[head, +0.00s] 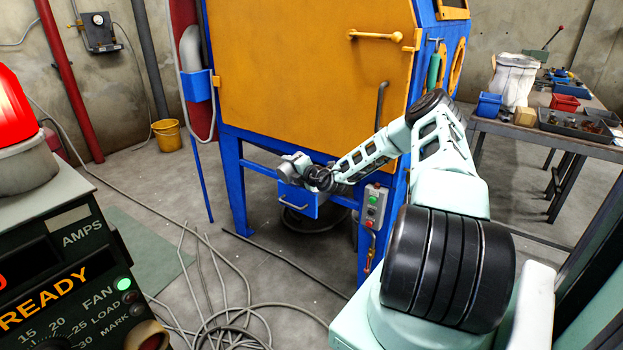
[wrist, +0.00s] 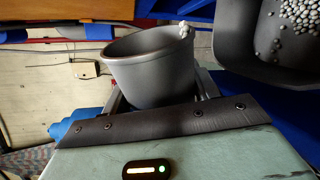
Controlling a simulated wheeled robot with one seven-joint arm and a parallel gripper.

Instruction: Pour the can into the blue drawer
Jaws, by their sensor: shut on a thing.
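The grey can (wrist: 150,70) is in my gripper (wrist: 160,98), between its two fingers, in the wrist view. A few white pellets cling at its upper right rim; its inside is mostly hidden. A dark-lined open bin (wrist: 245,55) with pale pellets (wrist: 297,22) lies to the right of the can, apart from it. It appears to be the inside of the blue drawer. In the head view the blue drawer (head: 297,203) with a pale handle sits under the orange cabinet, and my gripper (head: 292,170) is just above it. The can is too small to make out clearly there.
The orange cabinet (head: 290,75) stands on blue legs close around my arm. A switch box (head: 374,207) is on the right front leg. Cables (head: 225,320) lie on the floor. A workbench (head: 550,130) with bins is at right, a yellow bucket (head: 167,135) at left.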

